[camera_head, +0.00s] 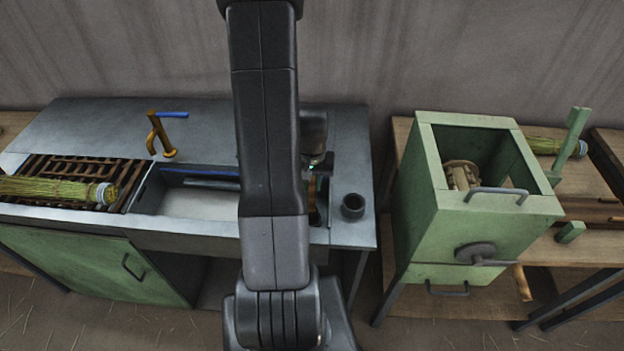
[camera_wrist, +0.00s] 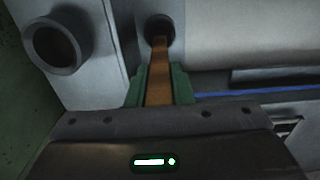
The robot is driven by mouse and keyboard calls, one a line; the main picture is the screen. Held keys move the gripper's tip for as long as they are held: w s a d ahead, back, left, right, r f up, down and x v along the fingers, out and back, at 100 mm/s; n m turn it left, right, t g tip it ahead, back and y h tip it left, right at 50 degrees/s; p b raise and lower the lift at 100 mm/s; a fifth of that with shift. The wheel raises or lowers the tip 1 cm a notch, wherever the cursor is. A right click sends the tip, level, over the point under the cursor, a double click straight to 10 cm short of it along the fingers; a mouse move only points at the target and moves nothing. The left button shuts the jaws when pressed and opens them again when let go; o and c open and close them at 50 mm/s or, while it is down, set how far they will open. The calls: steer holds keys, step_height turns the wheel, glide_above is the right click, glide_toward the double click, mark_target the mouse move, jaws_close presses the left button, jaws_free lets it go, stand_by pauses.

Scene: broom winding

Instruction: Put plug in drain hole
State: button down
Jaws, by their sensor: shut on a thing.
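My gripper (camera_wrist: 159,88) is shut, its two green fingers on either side of a flat brown handle in the wrist view. The handle leads to a dark round end (camera_wrist: 160,27), which looks like the plug. In the head view a bit of the brown handle (camera_head: 311,188) shows beside my arm, at the right end of the sink basin (camera_head: 190,203). My arm hides most of the gripper and that part of the basin. I cannot make out the drain hole, nor tell whether the plug touches the surface beneath it.
A dark open cylinder (camera_head: 352,206) stands on the counter right of the basin; it also shows in the wrist view (camera_wrist: 57,45). A brass tap (camera_head: 155,135) stands behind the basin. Straw bundles lie on a rack (camera_head: 130,190) at left. A green box machine (camera_head: 480,200) stands at right.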

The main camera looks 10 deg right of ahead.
steer(key=shift+f+b, duration=0.3)
steer(key=shift+f, duration=0.55)
steer(key=shift+f+b, duration=0.6)
steer(key=shift+b, duration=0.3)
stand_by(0.9)
steer(key=c, duration=1.6)
jaws_free()
steer(key=shift+o, duration=0.2)
steer(key=shift+r+p, duration=3.75)
steer(key=shift+r, duration=1.8)
steer(key=shift+f, duration=0.15)
step_height(320, 180, down, 8)
steer(key=b, duration=0.6)
steer(key=shift+f, duration=0.2)
steer(key=shift+r, duration=0.1)
